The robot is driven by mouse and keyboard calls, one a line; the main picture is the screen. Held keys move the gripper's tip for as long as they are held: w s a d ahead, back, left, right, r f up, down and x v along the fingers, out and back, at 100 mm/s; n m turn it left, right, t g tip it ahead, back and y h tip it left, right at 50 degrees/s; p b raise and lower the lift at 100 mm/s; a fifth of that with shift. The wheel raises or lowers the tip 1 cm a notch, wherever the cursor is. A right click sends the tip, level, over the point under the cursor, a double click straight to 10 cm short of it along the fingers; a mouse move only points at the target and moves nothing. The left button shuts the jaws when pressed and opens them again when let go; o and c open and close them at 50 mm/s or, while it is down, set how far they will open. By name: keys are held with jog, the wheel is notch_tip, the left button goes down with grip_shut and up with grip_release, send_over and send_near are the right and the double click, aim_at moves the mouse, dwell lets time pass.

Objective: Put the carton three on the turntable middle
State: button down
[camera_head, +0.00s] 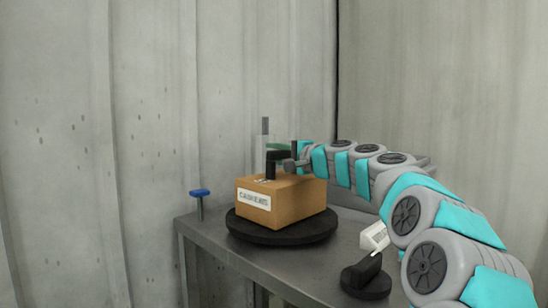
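A brown carton (294,205) with a white label on its front stands on a black round turntable (280,238). My gripper (276,172) is at the top of the carton, pointing down, with my arm reaching in from the right. Its fingers are dark and partly hidden, so I cannot tell whether they are open or closed on the carton. The carton appears upright and roughly central on the turntable, whose dark rim shows in front and on both sides.
The turntable is on a grey metal table (205,232). A blue-topped post (200,196) stands at its left edge. A black round-based object (366,278) and a white item (374,236) are at the right, near my arm. Something green (277,147) is behind the gripper. Concrete-like walls stand behind.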

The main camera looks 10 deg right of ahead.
jog(key=shift+f, duration=0.1)
jog(key=shift+f, duration=0.15)
jog(key=c, duration=0.6)
grip_release()
jog(key=shift+r, duration=0.2)
jog(key=v, duration=1.2)
jog(key=shift+b, duration=0.3)
jog(key=shift+f, duration=0.1)
